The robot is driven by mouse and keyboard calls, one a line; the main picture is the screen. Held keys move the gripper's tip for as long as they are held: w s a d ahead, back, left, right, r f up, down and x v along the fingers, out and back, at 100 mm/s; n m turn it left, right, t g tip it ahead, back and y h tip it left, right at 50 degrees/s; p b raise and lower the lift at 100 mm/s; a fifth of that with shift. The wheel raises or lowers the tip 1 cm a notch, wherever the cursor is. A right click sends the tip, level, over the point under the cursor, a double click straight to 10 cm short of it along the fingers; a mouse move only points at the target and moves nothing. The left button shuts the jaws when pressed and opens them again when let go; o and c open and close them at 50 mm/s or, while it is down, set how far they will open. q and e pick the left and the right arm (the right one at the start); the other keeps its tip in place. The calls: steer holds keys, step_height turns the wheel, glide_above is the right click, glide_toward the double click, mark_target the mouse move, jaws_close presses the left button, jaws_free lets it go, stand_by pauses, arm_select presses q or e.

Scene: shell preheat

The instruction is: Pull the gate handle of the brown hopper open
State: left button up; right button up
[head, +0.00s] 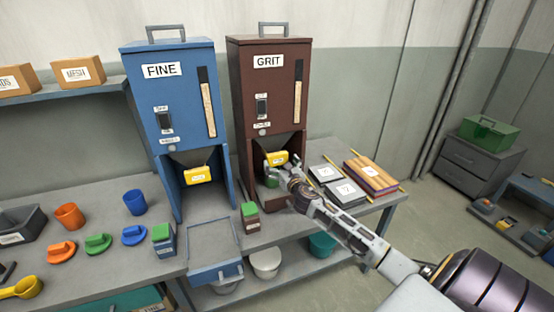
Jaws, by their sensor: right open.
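The brown hopper (268,85) with a GRIT label stands upright on the bench, right of the blue hopper. Its yellow gate handle (278,158) sits at the front below the body, above the open bay. My right gripper (272,172) is at the brown hopper's mouth, with its fingers open around or just in front of the yellow handle. I cannot tell whether the fingers touch it. My right arm comes in from the lower right and hides part of the bay. My left gripper is not in view.
The blue hopper (170,100) labelled FINE, with its own yellow handle (197,175), stands close on the left. A small brown box with a green top (250,216) stands in front of the brown hopper. Grey binders (344,192) lie to the right. Cups and scoops occupy the left bench.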

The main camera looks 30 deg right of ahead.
mark_target(278, 159)
steer(key=shift+x, duration=2.1)
